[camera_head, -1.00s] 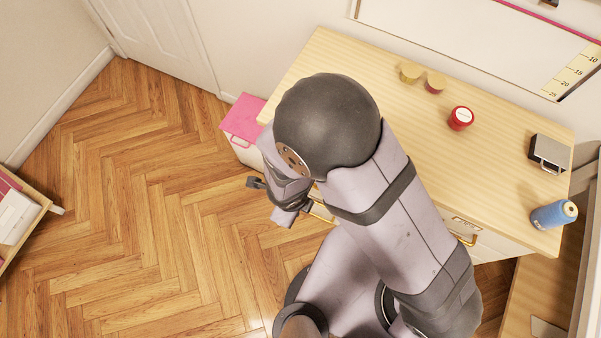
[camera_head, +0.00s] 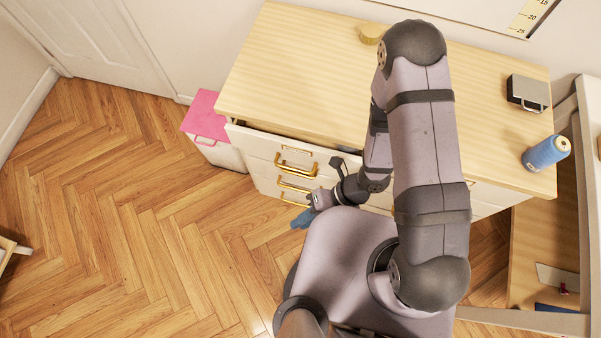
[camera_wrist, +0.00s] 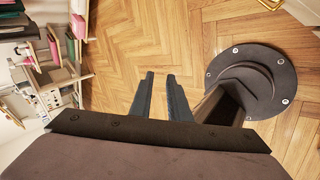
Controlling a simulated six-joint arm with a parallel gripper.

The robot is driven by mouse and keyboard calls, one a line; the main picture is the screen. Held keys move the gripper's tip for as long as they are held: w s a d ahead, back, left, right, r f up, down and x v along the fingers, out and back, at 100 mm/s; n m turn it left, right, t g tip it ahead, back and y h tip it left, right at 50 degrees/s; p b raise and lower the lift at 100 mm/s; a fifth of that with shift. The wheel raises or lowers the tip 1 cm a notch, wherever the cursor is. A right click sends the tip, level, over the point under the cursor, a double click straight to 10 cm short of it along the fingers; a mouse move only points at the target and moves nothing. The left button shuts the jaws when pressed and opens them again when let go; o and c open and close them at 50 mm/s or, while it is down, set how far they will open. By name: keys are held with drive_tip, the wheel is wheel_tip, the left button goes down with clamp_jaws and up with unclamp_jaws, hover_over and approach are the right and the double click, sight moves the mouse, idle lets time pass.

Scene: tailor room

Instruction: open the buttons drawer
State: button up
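A pale chest of drawers (camera_head: 275,180) with a wooden top stands beyond my arm. Its upper left drawer (camera_head: 258,141) is pulled out part way, with a dark gap behind its front. It has a gold handle (camera_head: 295,169); its label is too small to read. More handles show below it. In the head view my gripper (camera_head: 299,219) is in front of the chest, lower than the open drawer and apart from its handle. In the wrist view my gripper (camera_wrist: 160,75) has two fingers with a gap between them and nothing in it, above the floor.
On the chest top are a yellow spool (camera_head: 372,33), a black-and-silver box (camera_head: 527,92) and a blue thread cone (camera_head: 546,153). A white bin with a pink lid (camera_head: 206,118) stands left of the chest.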

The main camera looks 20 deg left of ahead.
drive_tip(key=m+y, duration=0.2)
drive_tip(key=m, duration=0.1)
drive_tip(key=m+t+y+b, duration=0.6)
drive_tip(key=m+t, duration=0.4)
drive_tip(key=m, duration=0.3)
approach(304, 173)
drive_tip(key=r+x, duration=0.1)
drive_tip(key=x, duration=0.3)
drive_tip(key=shift+w+d+f, duration=0.1)
drive_tip(key=shift+f, duration=0.45)
drive_tip(key=shift+p+x, duration=0.65)
drive_tip(key=shift+x, duration=2.95)
